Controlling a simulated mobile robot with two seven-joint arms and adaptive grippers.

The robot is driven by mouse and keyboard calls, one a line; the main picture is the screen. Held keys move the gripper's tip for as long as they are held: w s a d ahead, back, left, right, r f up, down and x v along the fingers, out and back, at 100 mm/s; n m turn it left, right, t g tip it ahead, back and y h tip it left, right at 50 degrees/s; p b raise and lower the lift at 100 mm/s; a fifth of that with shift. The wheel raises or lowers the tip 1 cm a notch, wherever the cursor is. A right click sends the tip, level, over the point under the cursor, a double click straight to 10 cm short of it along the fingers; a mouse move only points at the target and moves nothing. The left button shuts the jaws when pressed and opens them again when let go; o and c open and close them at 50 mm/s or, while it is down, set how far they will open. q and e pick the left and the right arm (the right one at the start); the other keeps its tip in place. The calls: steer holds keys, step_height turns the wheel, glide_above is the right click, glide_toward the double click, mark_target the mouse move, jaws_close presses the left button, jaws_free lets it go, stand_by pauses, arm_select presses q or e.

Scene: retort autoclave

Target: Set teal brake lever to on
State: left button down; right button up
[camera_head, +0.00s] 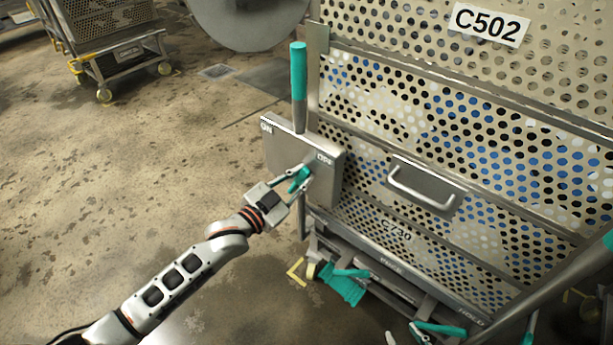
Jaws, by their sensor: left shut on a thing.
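A grey box (318,150) on the side of the perforated cart carries the label ON at its upper left and OFF at its right. My left gripper (296,183) is in front of the box, below and left of the OFF label. It is shut on the short teal brake lever (301,177), whose visible end is at the OFF side. The fingers hide part of the lever and its pivot.
An upright bar with a teal grip (299,72) rises above the box. Teal pedals (343,285) sit low on the cart frame. The perforated cart (430,110) fills the right, with a metal handle (426,188). The floor at left is open; another cart (112,40) stands far back.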

arm_select(q)
steer(key=c, duration=1.9)
jaws_free()
steer(key=shift+a, duration=0.1)
steer(key=v, duration=0.8)
